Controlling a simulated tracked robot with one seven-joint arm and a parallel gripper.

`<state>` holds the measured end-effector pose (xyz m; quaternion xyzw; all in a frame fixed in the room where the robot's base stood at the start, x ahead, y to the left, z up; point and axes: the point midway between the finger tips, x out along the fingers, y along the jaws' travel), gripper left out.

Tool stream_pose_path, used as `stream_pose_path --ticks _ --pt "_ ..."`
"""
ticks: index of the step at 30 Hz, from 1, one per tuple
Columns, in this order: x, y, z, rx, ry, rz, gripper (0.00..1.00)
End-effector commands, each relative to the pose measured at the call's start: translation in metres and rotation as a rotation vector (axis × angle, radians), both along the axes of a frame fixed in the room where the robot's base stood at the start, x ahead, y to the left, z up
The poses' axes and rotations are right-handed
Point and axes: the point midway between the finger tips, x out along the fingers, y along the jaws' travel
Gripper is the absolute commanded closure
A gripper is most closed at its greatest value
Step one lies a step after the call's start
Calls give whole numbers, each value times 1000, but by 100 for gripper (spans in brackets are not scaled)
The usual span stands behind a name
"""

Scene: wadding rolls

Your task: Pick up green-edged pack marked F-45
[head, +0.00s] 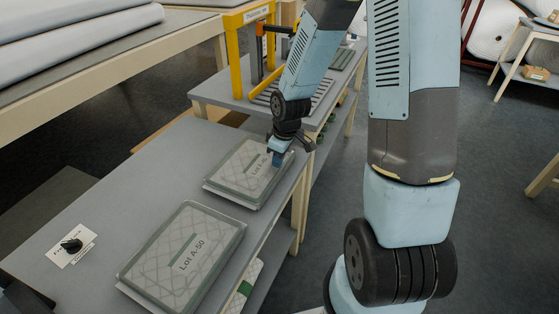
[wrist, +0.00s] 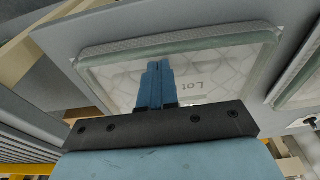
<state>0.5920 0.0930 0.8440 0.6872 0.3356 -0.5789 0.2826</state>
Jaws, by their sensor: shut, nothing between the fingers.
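A flat clear-wrapped pack with a green edge (head: 240,180) lies on the grey table, beyond a similar pack. Its label starts with "Lot"; the rest is hidden behind my gripper, so I cannot read F-45 on it. My gripper (head: 278,158) is over this pack's right part, its blue fingers shut and empty, pointing down. In the wrist view the shut fingers (wrist: 155,68) show in front of the pack (wrist: 215,62), beside the letters "Lot". I cannot tell whether the fingertips touch it. The nearer green-edged pack (head: 180,262) reads "Lot A-50".
A white card with a black knob (head: 71,245) lies on the table's left. Beyond stands another table with a yellow frame (head: 240,50) and a further pack (head: 342,58). Packs with a green band (head: 245,287) sit on a shelf below. Large rolls (head: 70,25) lie at upper left.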

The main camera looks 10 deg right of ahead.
Motion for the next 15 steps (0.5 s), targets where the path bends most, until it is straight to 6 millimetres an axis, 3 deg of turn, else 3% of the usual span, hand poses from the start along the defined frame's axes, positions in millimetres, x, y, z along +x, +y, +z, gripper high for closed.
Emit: stream_pose_path --ticks 15 --pt "47 60 0 0 0 1 100"
